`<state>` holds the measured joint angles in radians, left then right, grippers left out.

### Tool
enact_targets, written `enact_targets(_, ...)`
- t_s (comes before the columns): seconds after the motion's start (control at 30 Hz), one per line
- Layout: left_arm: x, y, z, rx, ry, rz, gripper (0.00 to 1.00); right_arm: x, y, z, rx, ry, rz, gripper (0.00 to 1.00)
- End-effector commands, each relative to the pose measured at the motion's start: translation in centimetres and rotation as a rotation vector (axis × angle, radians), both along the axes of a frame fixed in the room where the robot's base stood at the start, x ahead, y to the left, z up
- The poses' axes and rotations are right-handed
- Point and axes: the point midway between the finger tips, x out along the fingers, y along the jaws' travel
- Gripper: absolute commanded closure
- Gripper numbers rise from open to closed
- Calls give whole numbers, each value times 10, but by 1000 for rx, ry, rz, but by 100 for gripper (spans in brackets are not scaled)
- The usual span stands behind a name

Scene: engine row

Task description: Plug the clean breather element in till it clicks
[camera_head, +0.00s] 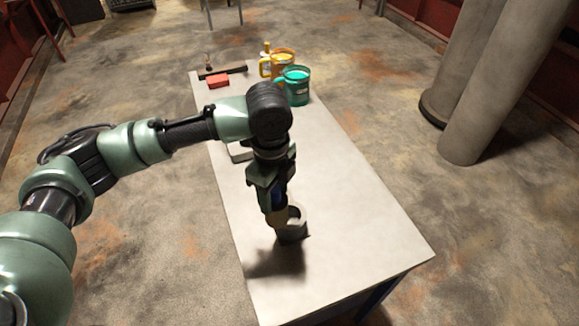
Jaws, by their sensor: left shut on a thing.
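My left gripper (274,203) points down over the near half of the white table. It is shut on a small tan piece (278,217), likely the breather element, which is mostly hidden by the gripper. A grey, round, open-topped housing (293,231) stands on the table right under and beside the gripper. The held piece overlaps the housing's left rim in the picture; I cannot tell whether it is inside, touching or just in front. My right gripper is not in view.
The white table (370,235) is bare on its right and near parts. At its far end are a teal mug-like container (296,88), a yellow one (279,62), a red block (218,82) and a dark-handled tool (224,72). A pale object (240,152) is partly hidden behind my arm.

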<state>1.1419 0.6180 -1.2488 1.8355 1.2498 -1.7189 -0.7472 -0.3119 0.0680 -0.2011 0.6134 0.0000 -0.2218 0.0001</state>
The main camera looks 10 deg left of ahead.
Motion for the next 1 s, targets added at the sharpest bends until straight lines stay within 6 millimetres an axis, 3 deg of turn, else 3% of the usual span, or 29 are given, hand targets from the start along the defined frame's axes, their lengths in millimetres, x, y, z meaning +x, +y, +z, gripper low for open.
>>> enact_targets(0.3,32,-18,12,2,-1,-685,90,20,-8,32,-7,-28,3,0)
enact_targets(0.5,44,-23,13,2,0,-962,90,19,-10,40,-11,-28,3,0)
enact_targets(0.7,48,-25,12,0,-1,-1059,90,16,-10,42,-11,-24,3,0)
enact_targets(1.0,48,-25,12,0,-1,-1062,90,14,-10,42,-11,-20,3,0)
